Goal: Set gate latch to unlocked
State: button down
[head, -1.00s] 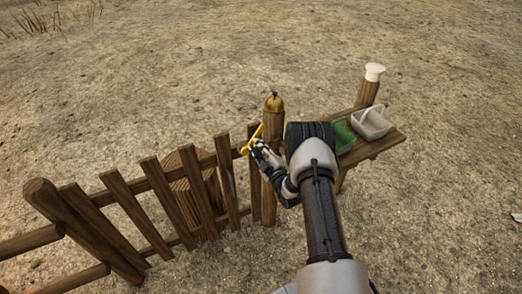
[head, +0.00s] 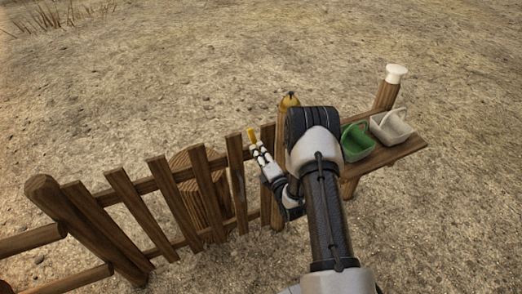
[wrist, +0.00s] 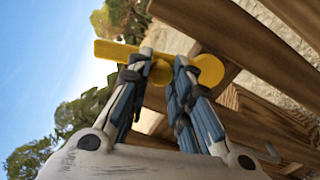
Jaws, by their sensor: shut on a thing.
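The gate latch is a yellow lever (head: 252,134) on the wooden gate (head: 202,187), near the post at its right end. In the wrist view the yellow latch (wrist: 208,70) shows a round end against a wooden rail and a flat bar reaching left. My gripper (head: 257,151) is at the latch, and in the wrist view my gripper (wrist: 165,62) has its two fingertips on either side of the yellow piece, shut on it. In the head view the lever's visible part points up, leaning slightly left. The fingers hide part of it.
A gold bell-like cap (head: 289,102) tops the gate post, close behind my arm. A side shelf (head: 408,150) to the right bears a green basket (head: 356,142) and a white basket (head: 391,126). A log stump (head: 185,208) stands behind the gate. The ground beyond is open.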

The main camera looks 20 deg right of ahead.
jog(key=shift+a+f+n, duration=0.1)
jog(key=shift+a+n, duration=0.2)
jog(key=shift+n, duration=0.2)
jog(key=shift+b, duration=0.3)
jog(key=c, duration=1.4)
grip_release()
jog(key=shift+c, duration=0.2)
jog(key=s, duration=1.2)
jog(key=shift+d, duration=0.2)
